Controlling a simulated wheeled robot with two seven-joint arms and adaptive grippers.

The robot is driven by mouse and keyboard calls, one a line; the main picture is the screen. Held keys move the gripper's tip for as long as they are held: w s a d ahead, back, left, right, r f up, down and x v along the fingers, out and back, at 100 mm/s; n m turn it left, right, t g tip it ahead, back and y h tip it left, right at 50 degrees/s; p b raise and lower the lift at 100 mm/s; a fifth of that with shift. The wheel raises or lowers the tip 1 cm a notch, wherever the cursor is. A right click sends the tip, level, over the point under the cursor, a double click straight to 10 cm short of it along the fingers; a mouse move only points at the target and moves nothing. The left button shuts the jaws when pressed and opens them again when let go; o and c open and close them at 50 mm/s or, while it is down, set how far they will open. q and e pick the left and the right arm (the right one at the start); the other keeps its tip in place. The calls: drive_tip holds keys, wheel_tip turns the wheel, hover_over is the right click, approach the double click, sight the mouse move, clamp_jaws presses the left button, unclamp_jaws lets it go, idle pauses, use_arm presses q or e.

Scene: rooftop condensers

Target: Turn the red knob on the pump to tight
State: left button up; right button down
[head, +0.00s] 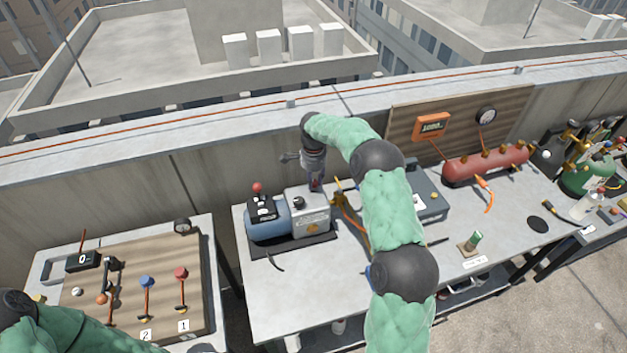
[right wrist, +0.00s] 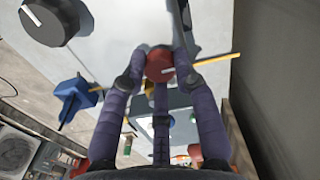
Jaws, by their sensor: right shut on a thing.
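The pump, with a blue cylinder (head: 268,222) and a light grey box (head: 309,218), stands on a dark base on the middle table. The red knob (right wrist: 159,66) shows in the right wrist view on the pump's pale face, with a white pointer line. My right gripper (head: 316,183) reaches down at the box's upper right edge. Its purple fingers are shut on the red knob, one at each side. In the head view the fingers mostly hide the knob. My left arm shows at the lower left, but its gripper is out of view.
A black knob (right wrist: 48,20) with a white pointer sits near the red one. A red-tipped lever (head: 257,188) stands on the pump. A red tank (head: 486,166) is at the right. A lever board (head: 120,305) is at the left.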

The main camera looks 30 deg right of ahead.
sight(314, 182)
idle(0.4)
drive_tip(key=c, duration=0.9)
unclamp_jaws()
drive_tip(key=shift+d, duration=0.1)
drive_tip(key=shift+c, duration=0.2)
wheel_tip(314, 182, up, 12)
